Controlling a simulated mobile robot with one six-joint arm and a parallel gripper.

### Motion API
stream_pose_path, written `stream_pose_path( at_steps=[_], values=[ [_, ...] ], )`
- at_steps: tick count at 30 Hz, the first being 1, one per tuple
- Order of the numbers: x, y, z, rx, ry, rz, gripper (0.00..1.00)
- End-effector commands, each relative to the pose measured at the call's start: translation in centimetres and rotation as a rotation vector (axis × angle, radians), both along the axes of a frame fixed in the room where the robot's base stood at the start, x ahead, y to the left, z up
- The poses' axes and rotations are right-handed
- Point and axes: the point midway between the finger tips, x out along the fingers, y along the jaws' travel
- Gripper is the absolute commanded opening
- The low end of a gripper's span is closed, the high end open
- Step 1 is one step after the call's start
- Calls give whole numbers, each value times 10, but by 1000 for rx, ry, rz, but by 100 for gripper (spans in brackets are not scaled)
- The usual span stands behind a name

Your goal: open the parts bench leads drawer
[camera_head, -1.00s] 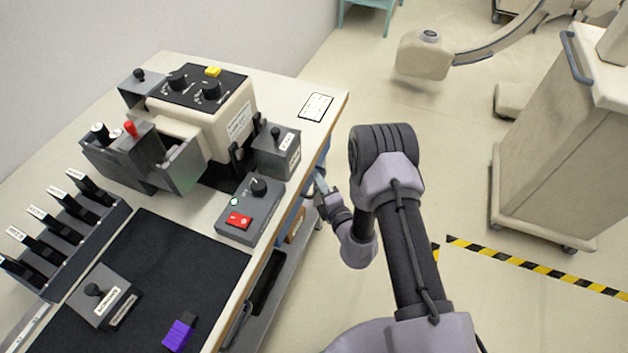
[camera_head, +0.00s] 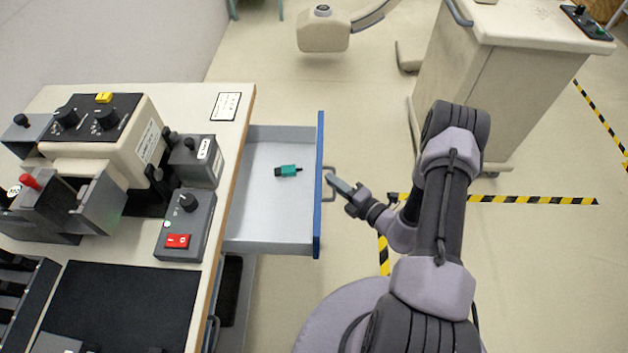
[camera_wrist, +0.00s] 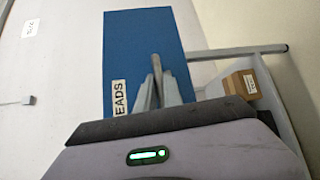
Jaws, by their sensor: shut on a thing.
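The leads drawer (camera_head: 270,212) is pulled out of the right side of the bench in the head view. Its blue front (camera_head: 319,218) stands well clear of the bench edge, and its light grey inside shows. A green and black lead plug (camera_head: 288,171) lies in it. My gripper (camera_head: 332,182) is at the outer side of the blue front, shut on the drawer handle (camera_head: 329,190).
The bench top (camera_head: 226,140) carries a grey switch box (camera_head: 186,226), a black mat (camera_head: 120,305) and instruments. A brown box (camera_wrist: 241,84) sits on a lower shelf in the wrist view. A beige cart (camera_head: 500,85) stands at the back right. Floor beyond the drawer is clear.

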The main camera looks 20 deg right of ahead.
Motion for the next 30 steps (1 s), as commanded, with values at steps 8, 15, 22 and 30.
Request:
stream_pose_path(
  at_steps=[8, 15, 22, 30],
  values=[
    [-7, -25, 1, -2, -2, -2, 0],
    [-9, -29, 1, -1, -3, -2, 0],
    [-9, -28, 1, -1, -3, -2, 0],
    [-9, -28, 1, -1, -1, -1, 20]
  ],
)
